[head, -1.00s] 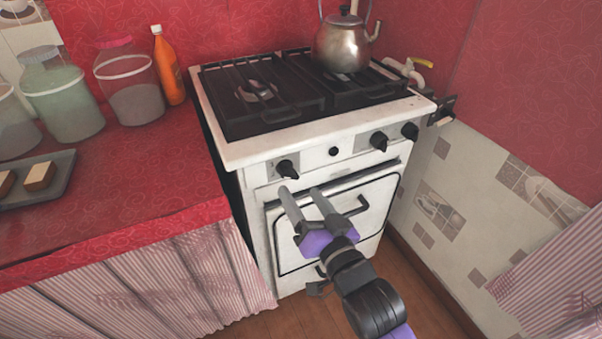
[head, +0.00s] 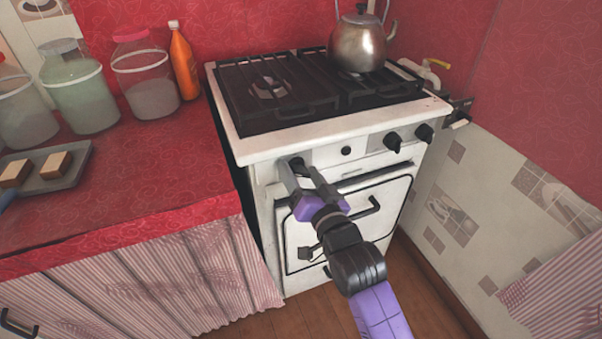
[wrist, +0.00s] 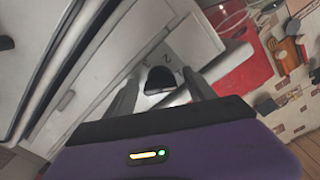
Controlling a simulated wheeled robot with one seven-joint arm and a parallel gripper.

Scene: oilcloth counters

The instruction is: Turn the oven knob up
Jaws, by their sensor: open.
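The white stove (head: 255,150) has black knobs along its front panel. The left knob (head: 297,162) is mostly hidden behind my gripper (head: 298,170) in the head view. Two more knobs sit to the right, one (head: 393,141) beside the other (head: 424,132). In the wrist view the dark knob (wrist: 160,78) shows between the fingers of my gripper (wrist: 162,92), one finger on each side. My gripper is open at the knob. I cannot tell whether either finger touches it. Markings on the panel show beside the knob in the wrist view.
The oven door handle (head: 350,218) juts out below the panel. A metal kettle (head: 358,45) stands on the back right of the stovetop. The red counter (head: 150,185) at left holds jars, an orange bottle (head: 183,62) and a tray (head: 70,172). A tiled wall bounds the right.

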